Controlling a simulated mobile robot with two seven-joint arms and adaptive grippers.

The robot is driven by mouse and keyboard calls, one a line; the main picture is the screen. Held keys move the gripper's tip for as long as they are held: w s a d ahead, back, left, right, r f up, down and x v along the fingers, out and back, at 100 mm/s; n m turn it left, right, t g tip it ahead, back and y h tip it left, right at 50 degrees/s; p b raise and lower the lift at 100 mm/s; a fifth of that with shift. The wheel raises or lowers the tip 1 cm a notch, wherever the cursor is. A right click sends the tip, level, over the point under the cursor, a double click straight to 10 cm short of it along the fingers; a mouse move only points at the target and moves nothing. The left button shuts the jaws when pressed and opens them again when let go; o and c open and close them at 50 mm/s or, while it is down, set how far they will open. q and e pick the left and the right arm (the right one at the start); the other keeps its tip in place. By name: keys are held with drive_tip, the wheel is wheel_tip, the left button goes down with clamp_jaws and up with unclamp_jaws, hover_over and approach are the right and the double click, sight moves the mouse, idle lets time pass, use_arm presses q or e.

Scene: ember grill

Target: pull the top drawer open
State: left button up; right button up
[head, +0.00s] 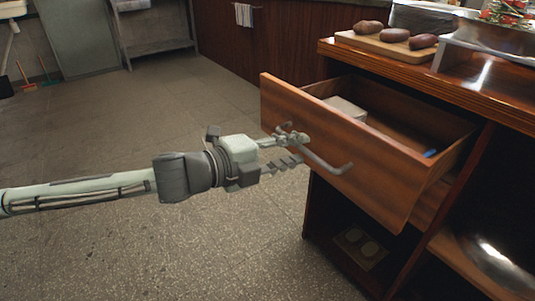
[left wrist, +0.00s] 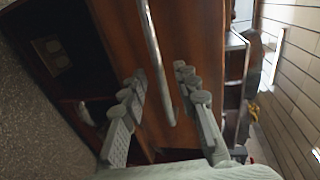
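The top drawer (head: 345,150) of the wooden cabinet stands pulled well out, its inside showing. Its grey bar handle (head: 328,164) runs along the front panel. My left gripper (head: 297,150) is at the handle, reaching in from the left. In the left wrist view the handle (left wrist: 157,60) passes between the two fingers of my left gripper (left wrist: 160,78). The fingers are apart, with a gap to the bar on both sides. My right gripper is not in view.
A pale box (head: 345,108) and a small blue item (head: 430,154) lie in the drawer. Above, a cutting board (head: 372,43) with potatoes rests on the countertop (head: 480,98). Open shelves are below. The tiled floor (head: 110,120) left of the cabinet is clear.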

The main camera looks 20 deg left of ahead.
use_arm(q)
drive_tip(key=v, duration=0.9)
drive_tip(key=shift+s+a, duration=0.1)
drive_tip(key=shift+s, duration=0.1)
drive_tip(key=shift+w, duration=0.1)
idle(0.4)
